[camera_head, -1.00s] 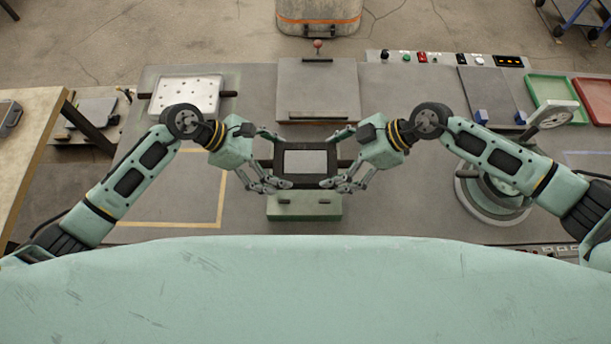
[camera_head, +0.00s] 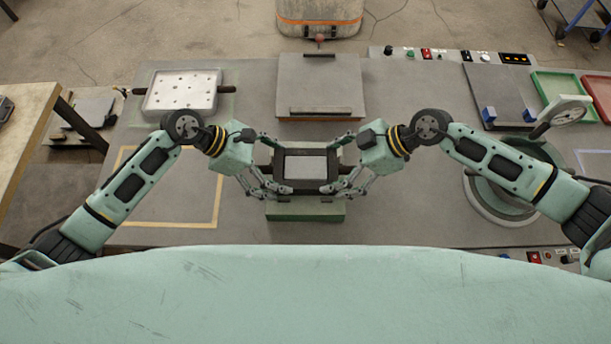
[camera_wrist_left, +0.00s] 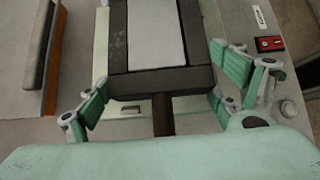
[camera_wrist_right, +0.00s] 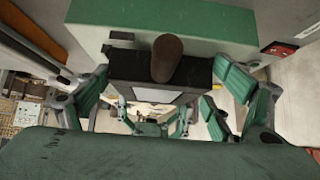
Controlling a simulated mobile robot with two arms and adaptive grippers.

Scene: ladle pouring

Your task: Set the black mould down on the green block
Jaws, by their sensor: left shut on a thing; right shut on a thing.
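The black mould (camera_head: 305,153), a dark rectangular frame with a pale inner face, is held level between my two grippers in the head view. The green block (camera_head: 305,211) shows just below it in the picture, its back part hidden by the mould. I cannot tell whether the two touch. My left gripper (camera_head: 267,168) is shut on the mould's left side, where the dark handle (camera_wrist_left: 163,118) runs between its fingers. My right gripper (camera_head: 346,168) is shut on the right side, at the other handle (camera_wrist_right: 167,58). The green block (camera_wrist_right: 180,20) also shows in the right wrist view.
A grey plate (camera_head: 320,80) with bars lies behind the mould. A white perforated tray (camera_head: 182,93) is at back left, above a yellow taped outline (camera_head: 160,223). A round device (camera_head: 500,200) stands under my right arm. Green (camera_head: 553,92) and red trays lie at far right.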

